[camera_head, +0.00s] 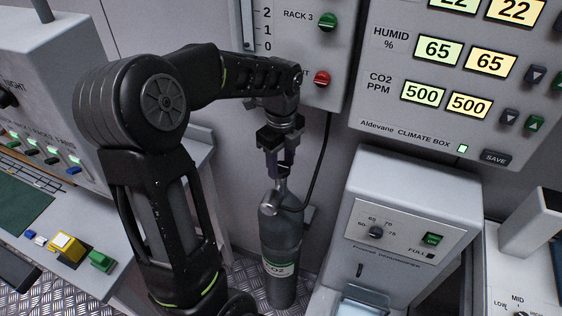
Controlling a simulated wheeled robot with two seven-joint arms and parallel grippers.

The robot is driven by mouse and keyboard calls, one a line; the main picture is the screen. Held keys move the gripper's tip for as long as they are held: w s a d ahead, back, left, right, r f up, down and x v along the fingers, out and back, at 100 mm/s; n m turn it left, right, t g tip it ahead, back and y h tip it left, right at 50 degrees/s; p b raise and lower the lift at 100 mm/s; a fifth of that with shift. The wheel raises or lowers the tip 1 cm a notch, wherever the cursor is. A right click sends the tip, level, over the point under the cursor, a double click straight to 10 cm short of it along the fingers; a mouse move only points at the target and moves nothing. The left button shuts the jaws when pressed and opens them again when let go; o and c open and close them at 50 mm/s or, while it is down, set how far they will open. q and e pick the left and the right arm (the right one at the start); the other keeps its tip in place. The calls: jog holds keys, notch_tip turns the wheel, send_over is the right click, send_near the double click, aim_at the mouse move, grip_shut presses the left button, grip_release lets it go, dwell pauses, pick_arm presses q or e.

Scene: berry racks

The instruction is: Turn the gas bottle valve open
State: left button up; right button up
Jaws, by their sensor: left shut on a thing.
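The gas bottle (280,243) is a grey cylinder with a CO2 label, upright on the floor between the left console and a grey-white box. My left gripper (280,172) points down over the top of the bottle and is shut on the valve at its neck. The fingers hide most of the valve, so I cannot tell how far it is turned. A round fitting with a dark hose sits just below the fingers. My right gripper is not in view.
A dehumidifier-like box (410,185) with a dial and green switch stands close on the bottle's right. The climate box (450,75) is on the wall behind. A console (120,250) with coloured buttons stands left. A dark hose rises behind the bottle.

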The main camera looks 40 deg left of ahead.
aim_at(281, 167)
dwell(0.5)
pick_arm(q)
jog(key=o, duration=1.4)
jog(key=shift+c, duration=0.2)
jog(key=shift+r, duration=0.15)
notch_tip(281, 167, up, 8)
jog(key=shift+f+b, duration=0.2)
jog(key=shift+b, duration=0.2)
